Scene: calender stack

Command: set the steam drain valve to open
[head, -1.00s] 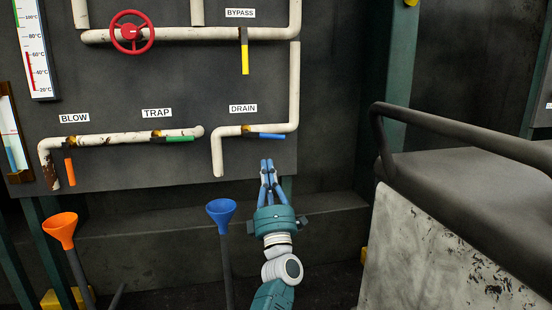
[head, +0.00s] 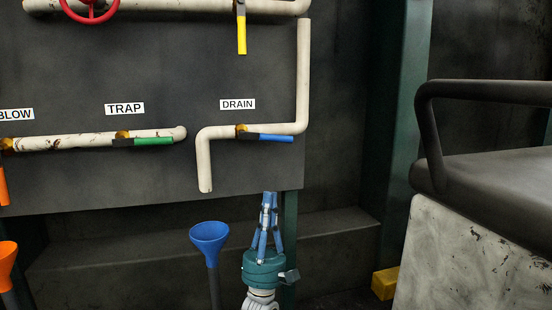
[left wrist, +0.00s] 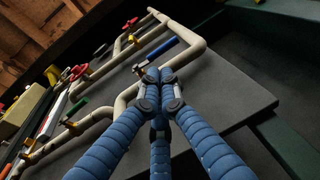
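The drain valve has a blue lever handle (head: 275,138) on a white pipe under the DRAIN label (head: 238,104). The handle lies nearly level, along the short horizontal pipe run, pointing right. In the left wrist view the blue handle (left wrist: 164,50) shows just beyond my fingertips. My left gripper (head: 269,202) points up below the handle, apart from it. In the left wrist view, the blue ribbed fingers of this gripper (left wrist: 160,84) have their tips drawn together with nothing between them. My right gripper is not in view.
A green trap handle (head: 154,141) is to the left and a yellow handle (head: 242,35) hangs above. A blue funnel (head: 209,237) stands left of my gripper. A dark rail (head: 431,135) and machine body stand at right. The space between gripper and handle looks clear.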

